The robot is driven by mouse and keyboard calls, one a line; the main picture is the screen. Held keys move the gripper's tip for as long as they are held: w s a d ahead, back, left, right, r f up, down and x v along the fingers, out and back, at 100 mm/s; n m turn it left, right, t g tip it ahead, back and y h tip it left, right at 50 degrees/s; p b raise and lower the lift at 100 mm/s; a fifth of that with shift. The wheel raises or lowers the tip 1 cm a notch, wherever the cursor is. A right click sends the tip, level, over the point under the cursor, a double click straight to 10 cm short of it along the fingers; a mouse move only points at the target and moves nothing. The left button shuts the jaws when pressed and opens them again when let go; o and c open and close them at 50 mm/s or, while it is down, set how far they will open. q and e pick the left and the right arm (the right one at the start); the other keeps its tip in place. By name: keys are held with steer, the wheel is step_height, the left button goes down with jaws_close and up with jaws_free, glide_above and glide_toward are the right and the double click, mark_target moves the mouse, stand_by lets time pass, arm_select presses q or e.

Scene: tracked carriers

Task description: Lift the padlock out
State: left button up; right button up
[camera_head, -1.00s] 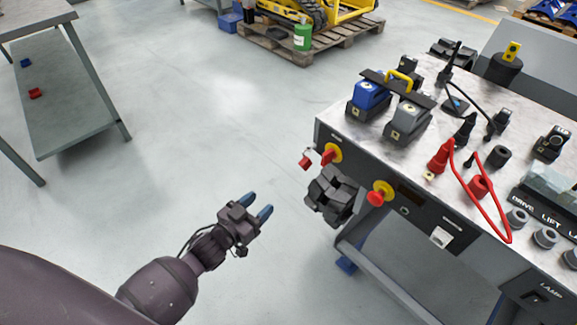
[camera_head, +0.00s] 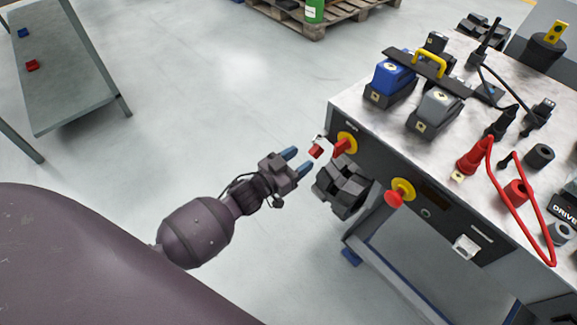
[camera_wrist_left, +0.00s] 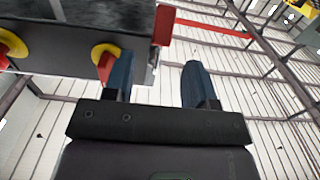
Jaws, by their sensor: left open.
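The small red padlock (camera_head: 316,151) hangs at the front left corner of the console, with its pale shackle beside a red switch handle (camera_head: 341,146) on a yellow disc. Whether the shackle passes through the handle is too small to tell. My left gripper (camera_head: 298,160) is open and empty, its two blue fingers pointing at the padlock from the left, just short of it. In the left wrist view, a red block that looks like the padlock (camera_wrist_left: 164,25) lies ahead of the open fingers (camera_wrist_left: 158,66). My right gripper is out of view.
A dark blocky fixture (camera_head: 342,187) juts out below the switch, close to my left fingers. A red knob (camera_head: 394,198) is farther right on the console front (camera_head: 440,222). Blue and grey connectors stand on top. The floor left of the console is clear.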

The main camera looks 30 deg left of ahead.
mark_target(313, 150)
arm_select(q)
steer(key=shift+b+x, duration=0.45)
steer(key=shift+x, duration=2.5)
jaws_close()
